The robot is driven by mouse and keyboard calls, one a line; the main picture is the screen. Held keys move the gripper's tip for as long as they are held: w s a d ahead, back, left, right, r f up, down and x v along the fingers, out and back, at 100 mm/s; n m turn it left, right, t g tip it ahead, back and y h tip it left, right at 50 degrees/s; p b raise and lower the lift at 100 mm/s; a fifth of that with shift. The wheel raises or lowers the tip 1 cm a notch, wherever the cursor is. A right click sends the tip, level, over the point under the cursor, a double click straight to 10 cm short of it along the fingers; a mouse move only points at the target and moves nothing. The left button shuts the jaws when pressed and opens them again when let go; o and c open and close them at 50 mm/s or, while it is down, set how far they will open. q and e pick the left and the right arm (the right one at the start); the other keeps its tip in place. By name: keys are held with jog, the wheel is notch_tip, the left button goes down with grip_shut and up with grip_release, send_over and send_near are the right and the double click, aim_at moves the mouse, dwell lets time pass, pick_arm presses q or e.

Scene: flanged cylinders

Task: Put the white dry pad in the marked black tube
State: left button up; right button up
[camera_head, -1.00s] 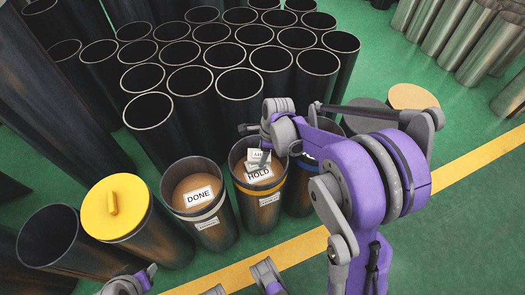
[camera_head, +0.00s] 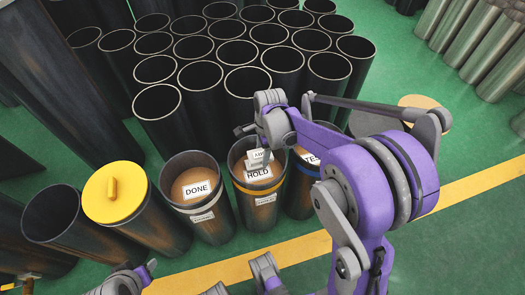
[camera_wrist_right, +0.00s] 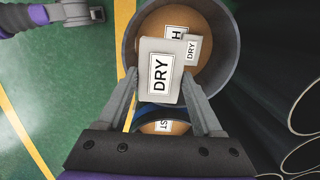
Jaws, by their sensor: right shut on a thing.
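My right gripper (camera_head: 254,145) is over the orange-banded black tube (camera_head: 237,185) whose inside label reads HOLD. In the right wrist view the gripper (camera_wrist_right: 161,88) is shut on a white pad labelled DRY (camera_wrist_right: 158,72), held between its fingertips. A second, smaller-looking white DRY pad (camera_wrist_right: 193,50) shows beyond it, inside the HOLD tube (camera_wrist_right: 232,45). In the head view the white pads (camera_head: 260,155) overlap, so their spacing is hard to judge. My left arm's end (camera_head: 128,280) shows at the bottom left; its fingers are unclear.
A white-banded DONE tube (camera_head: 207,217) stands left of HOLD, and a blue-banded tube (camera_head: 300,195) stands right. A tube with a yellow lid (camera_head: 112,195) is farther left. Empty black tubes (camera_head: 205,105) crowd behind. A yellow floor line (camera_head: 465,178) crosses the open green floor.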

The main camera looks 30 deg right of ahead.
jog(key=b, duration=0.7)
send_over(262, 182)
notch_tip(262, 182, down, 10)
jog(key=shift+d+f+b, duration=0.1)
jog(key=shift+f+b, duration=2.5)
jog(key=shift+f, duration=1.35)
jog(key=shift+f+b, duration=0.45)
jog(key=shift+f, duration=0.15)
jog(key=o, duration=1.5)
jog(key=r+p, duration=0.1)
jog(key=r, duration=0.2)
jog(key=r+p, duration=0.1)
jog(key=r, duration=0.3)
jog(key=d+r+p, duration=0.1)
jog(key=r, duration=0.3)
jog(key=shift+s, duration=0.2)
